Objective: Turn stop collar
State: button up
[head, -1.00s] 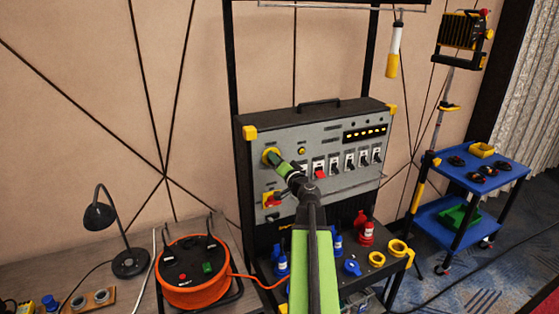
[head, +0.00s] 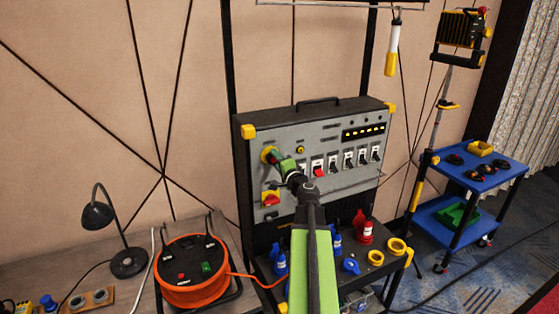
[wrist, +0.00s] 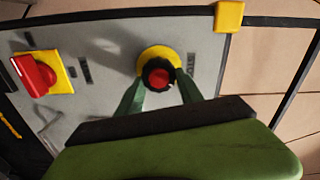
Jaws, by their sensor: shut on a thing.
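The stop collar (wrist: 158,62) is a yellow round piece with a dark ring and a red button (wrist: 159,79) in its middle. It sits on the grey panel face, at the upper left of the panel in the head view (head: 266,153). My gripper (wrist: 160,88) has its two green fingers on either side of the dark ring and is shut on it. In the head view my gripper (head: 274,157) covers much of the collar. Small lettering stands on the panel beside the collar, too blurred to read.
A red rotary switch on a yellow plate (head: 271,198) is below the collar; it also shows in the wrist view (wrist: 35,75). A row of switches (head: 347,161) lies to the right. An orange cable reel (head: 193,290) stands at lower left.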

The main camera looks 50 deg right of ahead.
jog(key=shift+w+m, duration=0.1)
jog(key=shift+m, duration=0.5)
jog(key=o, duration=1.3)
jog(key=shift+w, duration=0.1)
jog(key=shift+o, duration=0.5)
jog(key=shift+a, duration=0.1)
